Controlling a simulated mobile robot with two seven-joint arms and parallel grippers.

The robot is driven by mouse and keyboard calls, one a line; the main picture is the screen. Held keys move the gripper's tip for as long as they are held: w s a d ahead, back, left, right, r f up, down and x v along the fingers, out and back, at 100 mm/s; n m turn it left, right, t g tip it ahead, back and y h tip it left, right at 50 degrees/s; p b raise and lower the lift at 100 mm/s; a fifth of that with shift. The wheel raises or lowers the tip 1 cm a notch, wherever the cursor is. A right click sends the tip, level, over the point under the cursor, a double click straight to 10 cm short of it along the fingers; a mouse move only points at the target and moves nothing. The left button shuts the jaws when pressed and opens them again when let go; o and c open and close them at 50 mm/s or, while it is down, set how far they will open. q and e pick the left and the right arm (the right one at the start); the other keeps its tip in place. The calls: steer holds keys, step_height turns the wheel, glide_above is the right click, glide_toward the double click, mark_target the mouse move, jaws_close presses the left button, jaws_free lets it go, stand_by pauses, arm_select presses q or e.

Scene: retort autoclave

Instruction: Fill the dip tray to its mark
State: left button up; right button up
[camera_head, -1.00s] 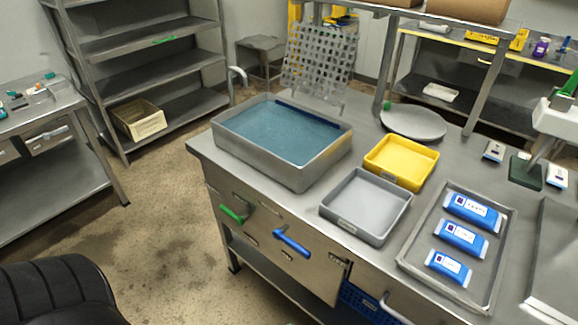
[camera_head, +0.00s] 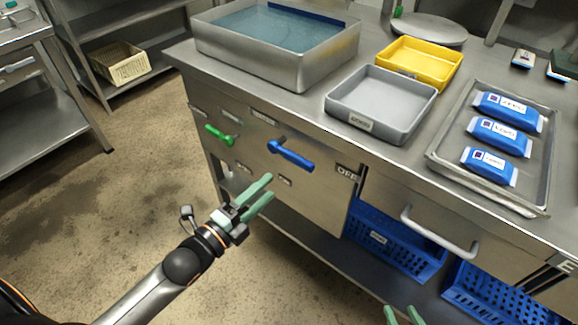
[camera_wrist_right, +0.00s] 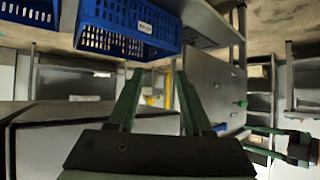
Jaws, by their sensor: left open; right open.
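A large steel tray (camera_head: 268,70) holding blue liquid (camera_head: 285,28) stands at the back left of the counter and looks like the dip tray. A dark blue strip (camera_head: 318,14) runs along its far inner wall; no fill mark can be made out. Below it on the cabinet front are a green lever handle (camera_head: 222,137) and a blue lever handle (camera_head: 291,154). My left gripper (camera_head: 266,193) is open and empty, in front of the cabinet and below the blue handle, apart from it. My right gripper (camera_head: 403,313) is open and empty at the bottom edge; its fingers show in the right wrist view (camera_wrist_right: 158,76).
A grey tray (camera_head: 384,96), a yellow tray (camera_head: 420,62) and a steel tray (camera_head: 548,185) with blue packets stand on the counter. A drawer handle (camera_head: 440,235) juts out. Blue crates (camera_head: 395,245) sit on the lower shelf. The floor at left (camera_head: 120,220) is clear.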

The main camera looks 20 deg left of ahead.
mark_target(296, 162)
arm_select(q)
steer(key=b+x, duration=0.2)
steer(key=x, duration=0.9)
steer(key=shift+w, duration=0.1)
steer(key=shift+w+d, duration=0.25)
steer(key=shift+w, duration=0.15)
arm_select(e)
steer(key=w+r+n+t+y, duration=0.1)
steer(key=w+r+t, duration=0.4)
steer(key=r, duration=0.6)
steer(key=shift+r, duration=0.3)
arm_select(q)
steer(key=shift+c, duration=0.3)
arm_select(e)
steer(key=shift+w, duration=0.1)
arm_select(q)
jaws_close()
